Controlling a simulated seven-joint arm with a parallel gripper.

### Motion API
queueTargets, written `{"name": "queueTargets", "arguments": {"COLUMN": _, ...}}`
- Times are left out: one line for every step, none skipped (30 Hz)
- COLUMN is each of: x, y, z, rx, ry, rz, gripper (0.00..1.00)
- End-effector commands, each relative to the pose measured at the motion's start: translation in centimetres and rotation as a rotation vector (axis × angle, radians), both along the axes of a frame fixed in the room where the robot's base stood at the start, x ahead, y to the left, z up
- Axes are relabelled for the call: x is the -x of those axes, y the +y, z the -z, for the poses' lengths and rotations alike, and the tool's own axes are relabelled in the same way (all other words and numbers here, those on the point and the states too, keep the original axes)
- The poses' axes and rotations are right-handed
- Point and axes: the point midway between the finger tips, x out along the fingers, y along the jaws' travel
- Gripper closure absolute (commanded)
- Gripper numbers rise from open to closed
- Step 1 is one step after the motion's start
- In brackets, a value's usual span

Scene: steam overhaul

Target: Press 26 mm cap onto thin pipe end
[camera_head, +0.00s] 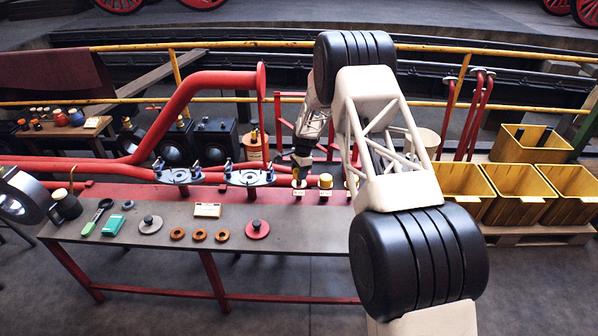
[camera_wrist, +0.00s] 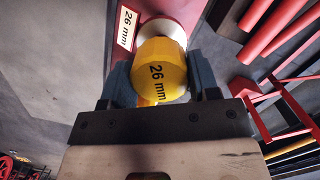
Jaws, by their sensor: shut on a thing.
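A yellow cap marked "26 mm" (camera_wrist: 172,52) sits between the two grey-blue fingers of my gripper (camera_wrist: 159,78) in the wrist view. The fingers are shut on its sides. A pale round piece (camera_wrist: 160,27) shows just behind the cap; I cannot tell whether they touch. In the head view my gripper (camera_head: 300,158) points down at the right part of the bench, over the leftmost spot of a row of labelled caps. The cap in it is small and partly hidden there. I cannot make out which pipe end is the thin one.
Another yellow cap (camera_head: 325,181) stands just right of my gripper. A "26 mm" label (camera_wrist: 127,28) lies beside the held cap. Black flanged fittings (camera_head: 249,178) stand to the left. Red pipes (camera_head: 75,170) run behind the bench (camera_head: 150,262). Yellow crates (camera_head: 515,190) stand at right.

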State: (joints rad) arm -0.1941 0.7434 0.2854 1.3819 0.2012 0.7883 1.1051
Motion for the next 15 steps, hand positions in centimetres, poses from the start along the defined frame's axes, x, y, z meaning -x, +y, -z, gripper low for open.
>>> {"name": "queueTargets", "arguments": {"x": 0.00, "y": 0.00, "z": 0.12, "rx": 0.000, "ry": 0.000, "rz": 0.000, "gripper": 0.67}}
{"name": "queueTargets", "arguments": {"x": 0.00, "y": 0.00, "z": 0.19, "rx": 0.000, "ry": 0.000, "rz": 0.000, "gripper": 0.67}}
{"name": "queueTargets", "arguments": {"x": 0.00, "y": 0.00, "z": 0.27, "rx": 0.000, "ry": 0.000, "rz": 0.000, "gripper": 0.67}}
{"name": "queueTargets", "arguments": {"x": 0.00, "y": 0.00, "z": 0.33, "rx": 0.000, "ry": 0.000, "rz": 0.000, "gripper": 0.67}}
{"name": "queueTargets", "arguments": {"x": 0.00, "y": 0.00, "z": 0.39, "rx": 0.000, "ry": 0.000, "rz": 0.000, "gripper": 0.67}}
{"name": "queueTargets", "arguments": {"x": 0.00, "y": 0.00, "z": 0.47, "rx": 0.000, "ry": 0.000, "rz": 0.000, "gripper": 0.67}}
{"name": "queueTargets", "arguments": {"x": 0.00, "y": 0.00, "z": 0.51, "rx": 0.000, "ry": 0.000, "rz": 0.000, "gripper": 0.67}}
{"name": "queueTargets", "arguments": {"x": 0.00, "y": 0.00, "z": 0.56, "rx": 0.000, "ry": 0.000, "rz": 0.000, "gripper": 0.67}}
{"name": "queueTargets", "arguments": {"x": 0.00, "y": 0.00, "z": 0.59, "rx": 0.000, "ry": 0.000, "rz": 0.000, "gripper": 0.67}}
{"name": "queueTargets", "arguments": {"x": 0.00, "y": -0.01, "z": 0.61, "rx": 0.000, "ry": 0.000, "rz": 0.000, "gripper": 0.67}}
{"name": "queueTargets", "arguments": {"x": 0.00, "y": -0.01, "z": 0.63, "rx": 0.000, "ry": 0.000, "rz": 0.000, "gripper": 0.67}}
{"name": "queueTargets", "arguments": {"x": 0.00, "y": 0.00, "z": 0.64, "rx": 0.000, "ry": 0.000, "rz": 0.000, "gripper": 0.67}}
{"name": "queueTargets", "arguments": {"x": 0.00, "y": 0.00, "z": 0.65, "rx": 0.000, "ry": 0.000, "rz": 0.000, "gripper": 0.67}}
{"name": "queueTargets", "arguments": {"x": 0.00, "y": 0.00, "z": 0.65, "rx": 0.000, "ry": 0.000, "rz": 0.000, "gripper": 0.67}}
{"name": "queueTargets", "arguments": {"x": 0.00, "y": 0.00, "z": 0.65, "rx": 0.000, "ry": 0.000, "rz": 0.000, "gripper": 0.67}}
